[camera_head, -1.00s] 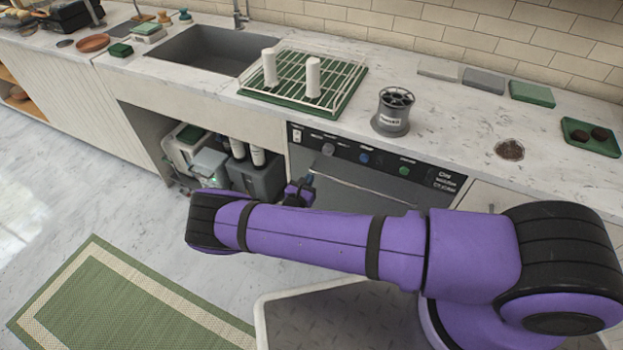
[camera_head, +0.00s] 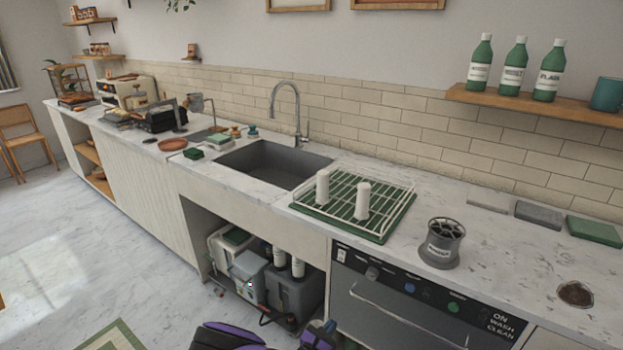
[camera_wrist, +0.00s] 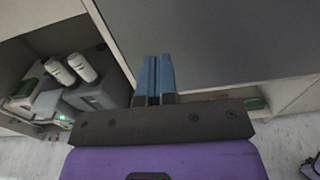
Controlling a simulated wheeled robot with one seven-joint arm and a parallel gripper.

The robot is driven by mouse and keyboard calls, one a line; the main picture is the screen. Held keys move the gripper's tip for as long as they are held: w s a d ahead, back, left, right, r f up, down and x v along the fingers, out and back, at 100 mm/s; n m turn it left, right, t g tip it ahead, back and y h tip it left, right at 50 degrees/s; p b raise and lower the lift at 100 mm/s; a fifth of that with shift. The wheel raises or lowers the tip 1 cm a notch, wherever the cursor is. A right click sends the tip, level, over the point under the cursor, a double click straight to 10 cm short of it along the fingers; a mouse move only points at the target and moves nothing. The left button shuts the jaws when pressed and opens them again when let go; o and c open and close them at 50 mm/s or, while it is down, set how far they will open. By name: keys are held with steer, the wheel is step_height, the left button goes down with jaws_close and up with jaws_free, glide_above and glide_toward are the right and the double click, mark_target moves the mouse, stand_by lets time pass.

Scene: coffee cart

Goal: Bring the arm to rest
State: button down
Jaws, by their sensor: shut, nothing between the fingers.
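My gripper shows in the wrist view (camera_wrist: 154,80) with its two blue fingers close together and nothing between them. It faces the grey front panel of the under-counter washer (camera_wrist: 215,45). In the head view only a small dark and purple part of my arm shows at the bottom edge, in front of the washer (camera_head: 400,312) and below the counter top. The fingertips cannot be made out in the head view. My gripper is apart from the things on the counter.
A white rack on a green mat (camera_head: 394,222) holds two white cylinders. A grey holder (camera_head: 440,243) stands right of it. The sink (camera_head: 262,163) is at left. Containers (camera_head: 295,292) fill the open bay below. The floor (camera_head: 60,260) at left is clear.

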steer(key=w+d+r+m+g+h, duration=0.15)
steer(key=r+m+g, duration=0.4)
steer(key=r, duration=0.55)
steer(key=w+d+r+m+g, duration=0.2)
steer(key=d+r+m+g, duration=0.3)
steer(key=r, duration=0.6)
steer(key=s+d+r+m+g+y, duration=0.2)
steer(key=d+r+m+y, duration=0.15)
steer(key=r, duration=0.65)
steer(key=s+d+r+m+g+y, duration=0.25)
steer(key=d+r+m, duration=0.2)
steer(key=r, duration=0.65)
steer(key=s+d+r+m+t+y, duration=0.2)
steer(key=s+d+r+m+y, duration=0.3)
steer(key=s+r, duration=0.75)
steer(key=s+d+r+m+t, duration=0.2)
steer(key=s+r, duration=0.2)
steer(key=s, duration=0.3)
steer(key=s+d+r+m+t+y, duration=0.1)
steer(key=s+r+m+t, duration=0.1)
steer(key=s, duration=0.5)
step_height(320, 180, up, 2)
steer(key=shift+s+d+m, duration=0.2)
steer(key=shift+d+m, duration=0.15)
steer(key=shift+m, duration=0.1)
steer(key=shift+y, duration=0.25)
